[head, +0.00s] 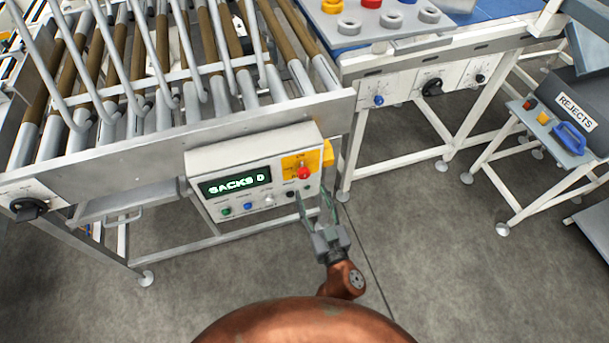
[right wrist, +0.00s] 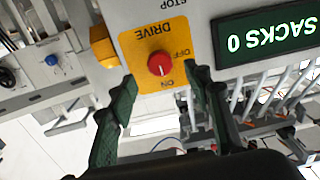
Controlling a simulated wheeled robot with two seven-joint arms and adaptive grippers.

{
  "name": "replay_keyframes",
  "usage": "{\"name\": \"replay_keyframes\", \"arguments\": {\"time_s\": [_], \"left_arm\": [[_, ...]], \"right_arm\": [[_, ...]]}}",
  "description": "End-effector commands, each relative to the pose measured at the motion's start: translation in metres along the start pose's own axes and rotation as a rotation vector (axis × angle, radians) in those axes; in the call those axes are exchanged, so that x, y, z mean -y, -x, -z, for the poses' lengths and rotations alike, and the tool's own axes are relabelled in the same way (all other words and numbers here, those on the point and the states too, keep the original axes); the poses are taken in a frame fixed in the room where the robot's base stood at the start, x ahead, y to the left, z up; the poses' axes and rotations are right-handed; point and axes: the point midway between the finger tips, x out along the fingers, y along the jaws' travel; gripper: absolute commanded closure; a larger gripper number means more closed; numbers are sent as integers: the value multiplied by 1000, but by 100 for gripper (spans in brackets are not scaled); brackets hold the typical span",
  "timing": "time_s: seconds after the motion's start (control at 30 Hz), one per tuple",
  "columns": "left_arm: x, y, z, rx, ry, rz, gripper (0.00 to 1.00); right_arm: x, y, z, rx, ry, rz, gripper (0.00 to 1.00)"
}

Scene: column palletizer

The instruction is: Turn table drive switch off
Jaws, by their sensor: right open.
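The drive switch is a red rotary knob (head: 303,173) on a yellow plate (head: 293,163), at the right end of the grey control box (head: 235,158). In the right wrist view the red knob (right wrist: 161,64) appears with the plate lettering DRIVE, OFF and ON upside down; I cannot tell clearly which mark it points to. My right gripper (head: 317,205) is open, with its green fingers in front of the box's lower right corner. In the right wrist view its fingertips (right wrist: 160,76) are spread on both sides of the knob, with nothing between them. My left gripper is not in view.
The box carries a lit SACKS 0 display (head: 235,185) and several small buttons below it. A yellow block (head: 327,153) sticks out beside the plate. The roller conveyor (head: 165,135) stands behind. A blue knob (head: 379,100) and black knob (head: 432,87) sit right. Floor (head: 400,240) is open.

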Motion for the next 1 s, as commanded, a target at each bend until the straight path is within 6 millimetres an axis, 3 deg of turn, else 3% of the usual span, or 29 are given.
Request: {"name": "replay_keyframes", "arguments": {"time_s": [0.5,0.9,1.0], "left_arm": [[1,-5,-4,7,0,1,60],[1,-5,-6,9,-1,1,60],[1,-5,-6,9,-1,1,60]], "right_arm": [[0,-66,1,-2,1,1,54],[0,-75,1,-1,-1,1,54],[0,-75,1,-1,-1,1,60]]}}
